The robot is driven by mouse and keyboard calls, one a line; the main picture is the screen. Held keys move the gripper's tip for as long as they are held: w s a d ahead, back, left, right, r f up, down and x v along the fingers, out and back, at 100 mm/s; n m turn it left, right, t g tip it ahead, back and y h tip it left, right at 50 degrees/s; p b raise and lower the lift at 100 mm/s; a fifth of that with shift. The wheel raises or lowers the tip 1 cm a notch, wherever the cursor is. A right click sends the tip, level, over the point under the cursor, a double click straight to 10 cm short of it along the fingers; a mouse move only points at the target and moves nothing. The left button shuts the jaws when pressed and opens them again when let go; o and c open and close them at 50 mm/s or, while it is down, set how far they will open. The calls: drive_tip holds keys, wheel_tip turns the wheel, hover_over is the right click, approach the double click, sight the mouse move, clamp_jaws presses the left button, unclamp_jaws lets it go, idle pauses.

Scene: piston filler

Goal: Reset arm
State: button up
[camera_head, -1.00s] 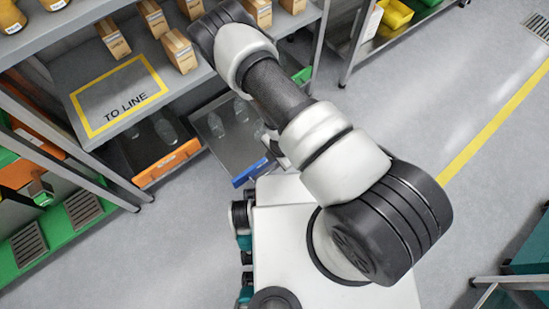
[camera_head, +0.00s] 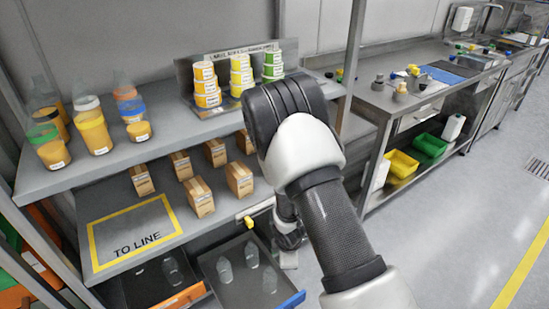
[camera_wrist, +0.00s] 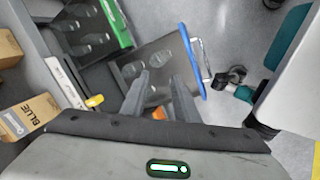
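My arm reaches out across the head view, and its forearm hides part of the shelf behind it. My gripper (camera_wrist: 162,78) shows in the wrist view as two grey fingers with a gap between them and nothing held. Below the fingers in that view lies a dark tray with clear bottles (camera_wrist: 160,60) and a blue front edge. In the head view the gripper end (camera_head: 289,258) hangs low beside the shelf front, partly hidden by my arm.
A shelf marked TO LINE (camera_head: 140,240) holds several cartons (camera_head: 200,197). Filled jars (camera_head: 93,131) and stacked tubs (camera_head: 240,75) stand on the upper shelf. A steel bench (camera_head: 430,90) with yellow (camera_head: 400,163) and green bins is at right. The floor at right is clear.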

drive_tip(key=d+r+m+t, duration=0.1)
drive_tip(key=d+r+m, duration=0.3)
drive_tip(key=r, duration=1)
drive_tip(key=d+r+m, duration=0.3)
drive_tip(key=r+m, duration=0.2)
drive_tip(key=r, duration=0.8)
drive_tip(key=s+d+r+m+t, duration=0.1)
drive_tip(key=s+d+r+m, duration=0.1)
drive_tip(key=s+r+m, duration=0.5)
drive_tip(key=s+d+r+m, duration=0.2)
drive_tip(key=s+r, duration=0.8)
drive_tip(key=s, duration=0.3)
wheel_tip(320, 180, up, 20)
drive_tip(key=p, duration=2)
drive_tip(key=shift+a+p, duration=0.15)
drive_tip(key=shift+p, duration=0.2)
drive_tip(key=shift+s, duration=0.1)
